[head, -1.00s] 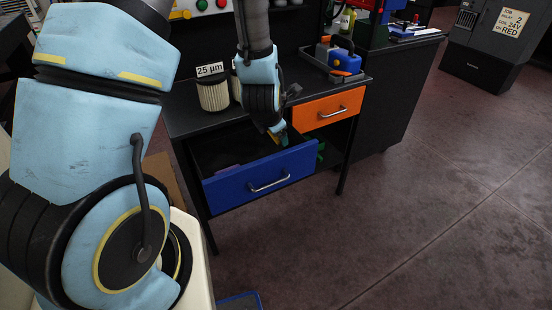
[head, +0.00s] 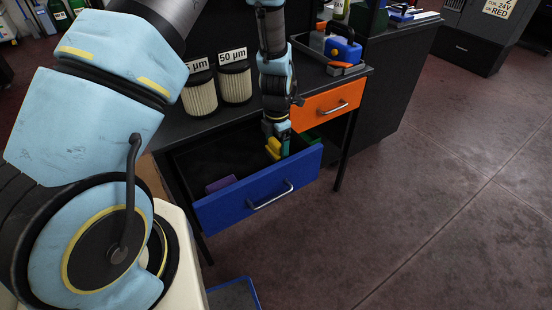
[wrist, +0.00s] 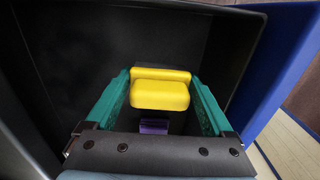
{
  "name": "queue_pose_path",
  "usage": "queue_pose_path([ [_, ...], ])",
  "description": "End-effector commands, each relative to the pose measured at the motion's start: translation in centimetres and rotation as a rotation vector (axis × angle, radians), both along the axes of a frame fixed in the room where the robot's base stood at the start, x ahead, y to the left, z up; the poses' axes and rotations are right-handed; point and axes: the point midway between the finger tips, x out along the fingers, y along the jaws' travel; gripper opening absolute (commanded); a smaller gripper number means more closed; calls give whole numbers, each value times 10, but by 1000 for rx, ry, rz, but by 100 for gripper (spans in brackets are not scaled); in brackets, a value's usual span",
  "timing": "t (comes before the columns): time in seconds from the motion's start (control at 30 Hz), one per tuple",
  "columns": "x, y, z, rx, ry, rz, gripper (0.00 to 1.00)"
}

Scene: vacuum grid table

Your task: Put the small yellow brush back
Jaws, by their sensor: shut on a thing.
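The small yellow brush (head: 273,148) is between the teal fingers of my gripper (head: 279,143), which is shut on it. In the wrist view the brush (wrist: 160,90) shows as a yellow block with a rim, between the two fingers (wrist: 162,100). The gripper points down over the right part of the open blue-fronted drawer (head: 228,201). The drawer's dark floor shows around the brush in the wrist view. I cannot tell whether the brush touches the drawer floor.
A purple item (head: 220,184) lies in the drawer's left front part. The drawer's middle looks clear. A shut orange drawer (head: 325,105) is to the right. Two labelled filters (head: 235,82) and a tray with a blue item (head: 343,53) stand on the table top.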

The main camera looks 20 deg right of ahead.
Motion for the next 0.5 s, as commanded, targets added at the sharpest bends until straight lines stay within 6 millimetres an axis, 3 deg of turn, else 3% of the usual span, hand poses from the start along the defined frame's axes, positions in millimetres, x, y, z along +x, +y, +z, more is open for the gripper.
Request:
queue_pose_path([
  [0.3, 0, 1, -36, 2, 1, 1, 42],
  [0.5, 0, 0, -47, -2, -1, -1, 42],
])
